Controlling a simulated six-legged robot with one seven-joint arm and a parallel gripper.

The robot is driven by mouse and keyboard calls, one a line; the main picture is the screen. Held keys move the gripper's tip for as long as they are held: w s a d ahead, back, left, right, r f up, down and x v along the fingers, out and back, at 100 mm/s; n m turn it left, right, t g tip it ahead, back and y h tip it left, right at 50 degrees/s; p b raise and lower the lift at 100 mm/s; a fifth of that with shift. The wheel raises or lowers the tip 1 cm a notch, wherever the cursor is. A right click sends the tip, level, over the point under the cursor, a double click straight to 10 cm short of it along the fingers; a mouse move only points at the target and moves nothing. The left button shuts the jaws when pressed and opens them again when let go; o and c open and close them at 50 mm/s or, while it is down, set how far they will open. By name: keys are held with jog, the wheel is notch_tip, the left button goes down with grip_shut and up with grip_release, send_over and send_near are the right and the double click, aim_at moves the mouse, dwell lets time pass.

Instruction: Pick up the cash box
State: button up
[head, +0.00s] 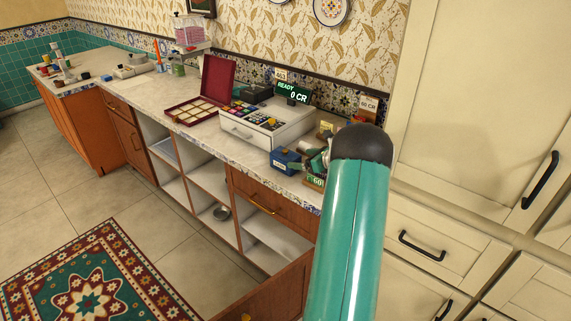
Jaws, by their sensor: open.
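A small blue box (285,161) with a yellowish mark on its front stands on the counter (205,132), near its front edge and just right of the cash register. It looks like the cash box, though a dark box (257,93) also sits behind the register keys. My gripper (314,158) is mostly hidden behind my teal arm. Its visible part is open, close to the right of the blue box. I cannot tell whether they touch.
The cash register (266,124) with a green display (293,92) stands left of the blue box. An open maroon case (205,98) lies further left. A green price sign (315,182) stands close to my arm. Cream cabinets (470,130) close off the right.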

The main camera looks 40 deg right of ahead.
aim_at(288, 159)
jog(key=shift+w+f, duration=0.45)
jog(key=shift+f, duration=0.35)
jog(key=x, duration=0.6)
jog(key=shift+w+a, duration=0.1)
jog(key=shift+w, duration=0.2)
jog(key=c, duration=1)
jog(key=shift+c, duration=0.9)
jog(key=shift+r, duration=0.1)
